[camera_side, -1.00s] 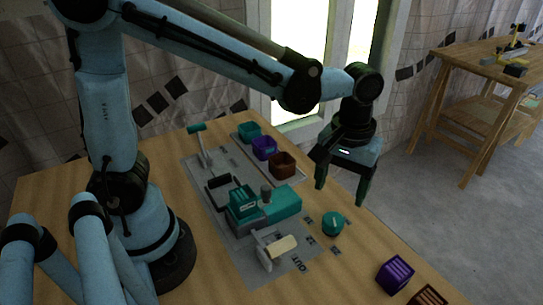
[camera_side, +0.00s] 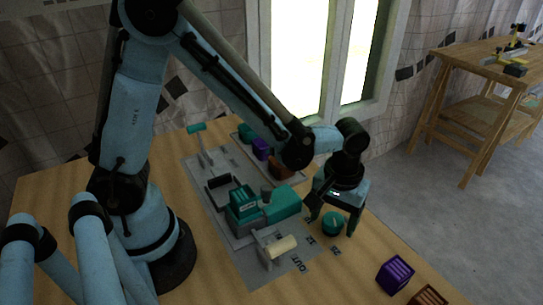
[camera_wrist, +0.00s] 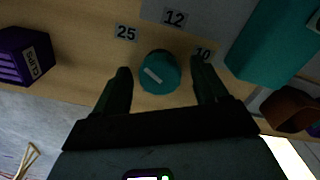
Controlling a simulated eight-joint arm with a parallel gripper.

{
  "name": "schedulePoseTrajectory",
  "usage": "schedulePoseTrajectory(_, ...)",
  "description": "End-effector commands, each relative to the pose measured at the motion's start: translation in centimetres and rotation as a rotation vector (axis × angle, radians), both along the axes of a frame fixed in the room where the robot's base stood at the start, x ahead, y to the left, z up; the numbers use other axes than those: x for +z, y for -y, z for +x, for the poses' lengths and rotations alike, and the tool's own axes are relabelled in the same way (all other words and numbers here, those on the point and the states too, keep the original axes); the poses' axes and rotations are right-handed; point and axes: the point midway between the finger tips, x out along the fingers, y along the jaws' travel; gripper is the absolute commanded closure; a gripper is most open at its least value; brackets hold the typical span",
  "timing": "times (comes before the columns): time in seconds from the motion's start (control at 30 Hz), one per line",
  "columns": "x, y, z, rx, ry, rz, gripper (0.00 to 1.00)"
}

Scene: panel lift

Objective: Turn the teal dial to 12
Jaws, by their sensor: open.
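The teal dial (camera_side: 332,222) is a round knob near the right edge of the grey panel in the side view. In the wrist view the dial (camera_wrist: 160,73) carries a pale pointer bar running diagonally, its upper-left end towards the 25 label (camera_wrist: 126,33). The 12 label (camera_wrist: 174,18) is above the dial and the 10 label (camera_wrist: 203,54) is to its right. My gripper (camera_side: 331,224) is low at the dial, with its fingers on either side. In the wrist view my gripper (camera_wrist: 161,75) is open, with gaps between its fingers and the dial.
A teal block (camera_wrist: 270,40) stands close to the right of the dial in the wrist view. A purple box (camera_side: 395,274) sits on the table at the lower right. A teal-topped fixture (camera_side: 280,204) and a pale handle (camera_side: 281,247) are left of the dial.

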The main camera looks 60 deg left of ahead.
Motion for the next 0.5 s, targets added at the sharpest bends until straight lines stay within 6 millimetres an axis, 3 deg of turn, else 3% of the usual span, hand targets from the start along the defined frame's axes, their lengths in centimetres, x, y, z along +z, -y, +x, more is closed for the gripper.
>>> schedulePoseTrajectory(0.1,0.01,0.0,0.0,0.0,0.0,0.0,0.31)
schedulePoseTrajectory(0.43,0.03,0.0,-0.01,0.0,0.0,0.0,0.81)
schedulePoseTrajectory(0.5,0.04,-0.01,0.0,0.0,0.0,0.0,0.83)
